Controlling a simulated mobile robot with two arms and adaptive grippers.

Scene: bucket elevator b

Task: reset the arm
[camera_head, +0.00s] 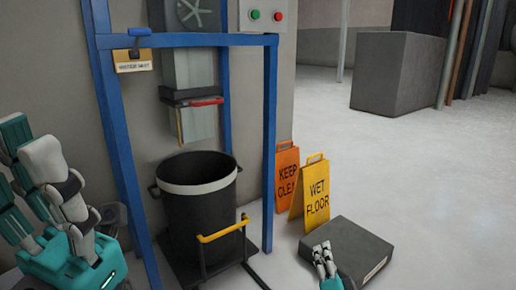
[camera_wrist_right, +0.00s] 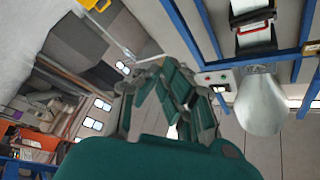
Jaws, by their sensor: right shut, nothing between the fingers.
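My right gripper (camera_head: 323,258) shows low in the head view, in front of a dark grey box on the floor. Its pale fingers are together with nothing between them. In the right wrist view my right gripper (camera_wrist_right: 168,88) fills the middle, its teal fingers drawn in above the green palm. My left arm's teal and white parts (camera_head: 62,210) stand at the left edge of the head view, left of the blue frame. They are cut off there, and I cannot tell how the left fingers stand.
A black bucket (camera_head: 205,220) with a white band stands inside the blue frame (camera_head: 118,150), behind a yellow handle (camera_head: 222,232). Orange (camera_head: 287,175) and yellow (camera_head: 311,192) floor signs stand right of it, beside the grey box (camera_head: 350,250). Open floor (camera_head: 440,170) lies to the right.

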